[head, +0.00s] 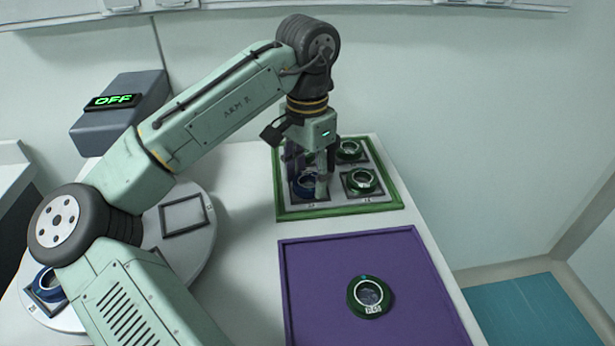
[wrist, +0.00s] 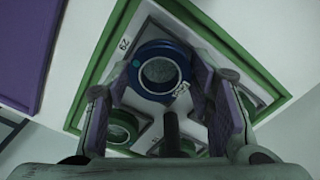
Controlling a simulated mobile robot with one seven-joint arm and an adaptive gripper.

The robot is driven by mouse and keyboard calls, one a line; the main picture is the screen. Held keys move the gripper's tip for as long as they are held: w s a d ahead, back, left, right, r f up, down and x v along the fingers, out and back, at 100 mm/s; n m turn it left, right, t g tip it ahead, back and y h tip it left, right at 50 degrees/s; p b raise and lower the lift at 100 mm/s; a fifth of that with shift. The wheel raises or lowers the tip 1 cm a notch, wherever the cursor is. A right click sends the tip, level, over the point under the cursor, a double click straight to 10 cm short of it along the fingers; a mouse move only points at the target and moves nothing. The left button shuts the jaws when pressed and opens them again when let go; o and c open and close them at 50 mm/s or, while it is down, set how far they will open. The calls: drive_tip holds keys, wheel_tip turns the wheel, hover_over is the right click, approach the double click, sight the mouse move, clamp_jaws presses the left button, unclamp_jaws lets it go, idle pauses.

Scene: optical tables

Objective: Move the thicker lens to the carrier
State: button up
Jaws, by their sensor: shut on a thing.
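A blue-ringed lens (head: 306,184) is at the front left place of a green-rimmed tray (head: 340,211). In the wrist view the blue lens (wrist: 160,71) shows a clear round glass and a small label. My gripper (head: 312,178) is over that place, its fingers on both sides of the blue ring, shut on it. I cannot tell whether the lens rests on the tray or is slightly raised. Green-ringed lenses sit at the front right (head: 362,181) and back right (head: 348,151) of the tray; the back left one is mostly hidden. I cannot tell which lens is thicker.
A green-ringed lens (head: 370,296) lies on the purple mat (head: 315,275). A round white plate (head: 195,252) at left has an empty square frame (head: 184,216) and another blue lens (head: 46,281). A grey box (head: 125,110) with an OFF sign stands behind.

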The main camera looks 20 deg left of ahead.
sight(308, 181)
drive_tip(key=shift+f, duration=0.15)
drive_tip(key=o, duration=1.2)
drive_tip(key=shift+c, duration=0.2)
wheel_tip(308, 181, up, 12)
